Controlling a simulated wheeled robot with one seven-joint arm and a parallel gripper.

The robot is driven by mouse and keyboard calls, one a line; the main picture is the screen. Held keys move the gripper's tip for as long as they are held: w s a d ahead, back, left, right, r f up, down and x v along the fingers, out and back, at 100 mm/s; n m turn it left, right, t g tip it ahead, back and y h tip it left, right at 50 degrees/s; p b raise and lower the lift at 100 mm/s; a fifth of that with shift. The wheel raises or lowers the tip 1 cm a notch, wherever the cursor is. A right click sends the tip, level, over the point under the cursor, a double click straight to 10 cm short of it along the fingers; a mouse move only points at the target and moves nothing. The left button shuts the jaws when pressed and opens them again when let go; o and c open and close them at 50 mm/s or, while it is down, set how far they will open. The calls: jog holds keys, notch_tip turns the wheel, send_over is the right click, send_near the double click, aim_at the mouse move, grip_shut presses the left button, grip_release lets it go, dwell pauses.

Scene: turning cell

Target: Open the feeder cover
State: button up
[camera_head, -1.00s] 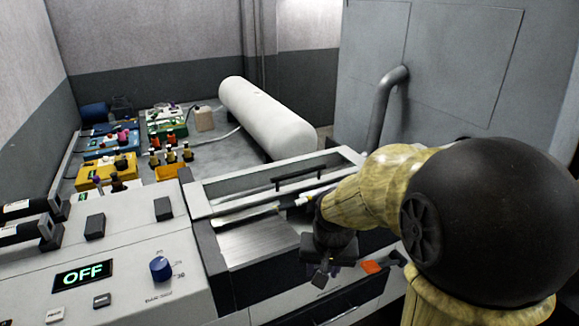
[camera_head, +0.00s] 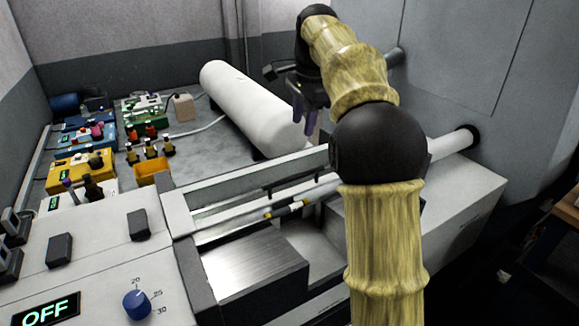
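The feeder cover (camera_head: 205,192) is a grey-framed panel with a see-through middle on the long machine bed. A black bar handle (camera_head: 290,186) sits along its front side. The cover looks lowered, but its right part is hidden behind my arm. My gripper (camera_head: 305,112) is up and behind the cover, in front of the right end of the white cylinder, and well apart from the handle. Its purple fingers point down and hold nothing that I can see. The gap between them is not clear.
A white cylinder (camera_head: 245,105) lies behind the cover. A control panel with an OFF display (camera_head: 48,311) and blue knob (camera_head: 137,304) stands at the left. A rod with a yellow band (camera_head: 290,208) lies in front of the handle. A grey cabinet (camera_head: 470,70) stands at the right.

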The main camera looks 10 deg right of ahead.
jog(key=p, duration=0.1)
send_near(293, 176)
jog(key=f, duration=0.2)
jog(key=w+f, duration=0.1)
jog(key=f, duration=0.5)
jog(key=shift+w+a+f, duration=0.1)
jog(key=shift+w+a, duration=0.15)
grip_shut()
dwell(0.3)
